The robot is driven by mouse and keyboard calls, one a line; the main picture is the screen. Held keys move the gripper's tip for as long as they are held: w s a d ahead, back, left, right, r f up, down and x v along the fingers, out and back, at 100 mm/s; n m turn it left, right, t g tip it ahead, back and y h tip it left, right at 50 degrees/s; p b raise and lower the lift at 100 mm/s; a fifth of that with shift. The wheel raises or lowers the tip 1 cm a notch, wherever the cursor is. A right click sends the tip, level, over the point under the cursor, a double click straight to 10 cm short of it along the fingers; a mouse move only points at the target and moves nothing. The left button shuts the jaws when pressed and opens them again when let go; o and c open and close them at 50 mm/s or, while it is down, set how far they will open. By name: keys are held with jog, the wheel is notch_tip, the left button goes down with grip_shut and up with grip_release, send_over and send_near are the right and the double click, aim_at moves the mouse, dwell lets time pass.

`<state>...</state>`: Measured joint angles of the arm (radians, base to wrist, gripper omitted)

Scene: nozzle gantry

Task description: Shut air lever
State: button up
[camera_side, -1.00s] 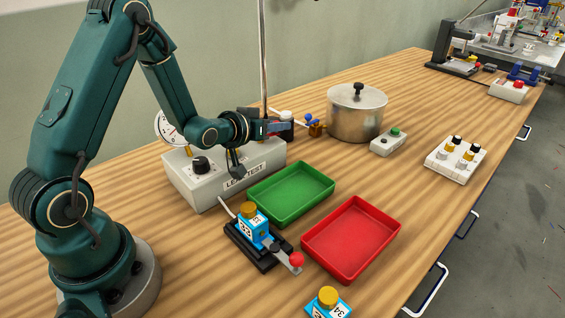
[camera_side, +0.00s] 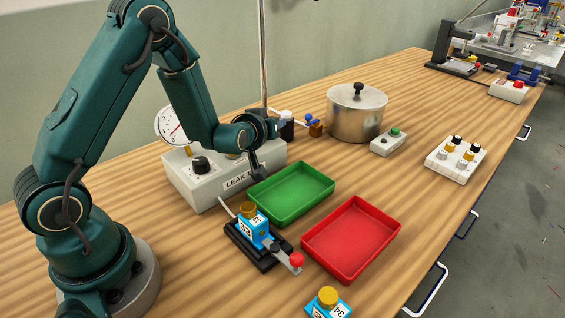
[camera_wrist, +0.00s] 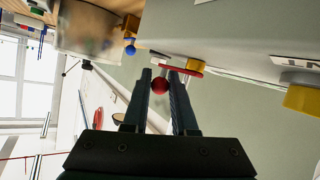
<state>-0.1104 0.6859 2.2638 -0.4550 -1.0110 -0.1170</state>
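A red lever (camera_wrist: 182,65) with a red ball knob (camera_wrist: 160,86) stands out from the side of the grey leak test box in the wrist view. My gripper (camera_wrist: 160,76) has its two fingers apart, one on each side of the ball knob. I cannot tell whether either finger touches it. In the side view my wrist hides this lever and most of the gripper, beside the right end of the leak test box (camera_side: 205,185). A brass valve with a blue handle (camera_side: 309,120) stands left of the pot and also shows in the wrist view (camera_wrist: 130,49).
A steel pot (camera_side: 357,115) and a small green-button box (camera_side: 389,142) stand to the right. Green (camera_side: 262,207) and red (camera_side: 315,250) trays lie in front, beside a clamp fixture (camera_side: 240,247) holding a blue part. A thin metal post (camera_side: 263,60) rises behind my wrist.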

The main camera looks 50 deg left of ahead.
jog(key=o, duration=0.4)
jog(key=shift+r, duration=0.1)
jog(key=shift+v, duration=2.55)
